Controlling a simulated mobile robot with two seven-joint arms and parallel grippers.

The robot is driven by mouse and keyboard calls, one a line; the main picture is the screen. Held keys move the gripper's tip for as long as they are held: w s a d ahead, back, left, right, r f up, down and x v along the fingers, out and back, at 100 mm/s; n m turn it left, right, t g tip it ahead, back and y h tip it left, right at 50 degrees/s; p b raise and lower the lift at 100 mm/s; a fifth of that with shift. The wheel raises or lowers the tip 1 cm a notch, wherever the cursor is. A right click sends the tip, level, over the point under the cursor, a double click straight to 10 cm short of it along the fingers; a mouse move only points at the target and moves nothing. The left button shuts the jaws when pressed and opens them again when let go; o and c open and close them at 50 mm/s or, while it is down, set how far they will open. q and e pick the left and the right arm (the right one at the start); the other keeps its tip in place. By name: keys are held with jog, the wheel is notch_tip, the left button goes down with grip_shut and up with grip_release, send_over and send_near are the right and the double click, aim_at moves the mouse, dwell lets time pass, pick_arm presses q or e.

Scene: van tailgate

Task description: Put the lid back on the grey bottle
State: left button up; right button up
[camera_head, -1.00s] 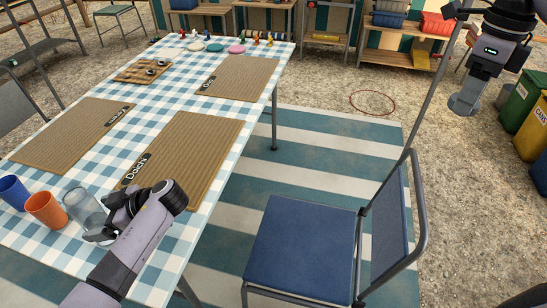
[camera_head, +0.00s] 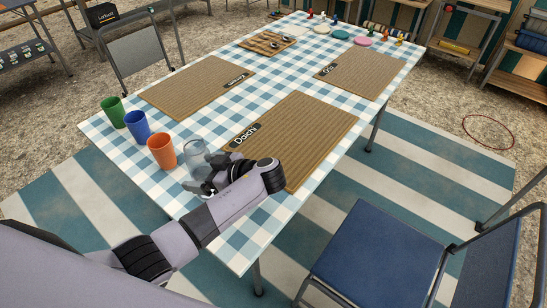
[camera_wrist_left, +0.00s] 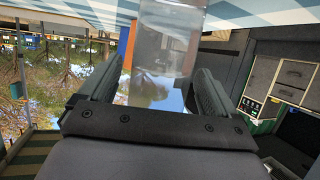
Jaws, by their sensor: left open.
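A clear, greyish vessel like a glass (camera_head: 197,156) stands near the table's front left edge, right of the orange cup. I cannot tell whether it is the grey bottle. I make out no other grey bottle and no lid. My left gripper (camera_head: 203,187) is open at the near side of the clear vessel. In the left wrist view the two fingers of the left gripper (camera_wrist_left: 157,70) stand on either side of the clear vessel (camera_wrist_left: 165,45), apart, with the vessel between them. My right gripper is out of view.
Orange (camera_head: 161,151), blue (camera_head: 137,127) and green (camera_head: 113,112) cups stand in a row to the left on the checked tablecloth. A woven placemat (camera_head: 300,135) lies just right of the gripper. A blue chair (camera_head: 375,258) stands at the front right.

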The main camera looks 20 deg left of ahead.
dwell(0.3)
pick_arm(q)
jog(key=c, duration=1.3)
jog(key=shift+r, duration=0.2)
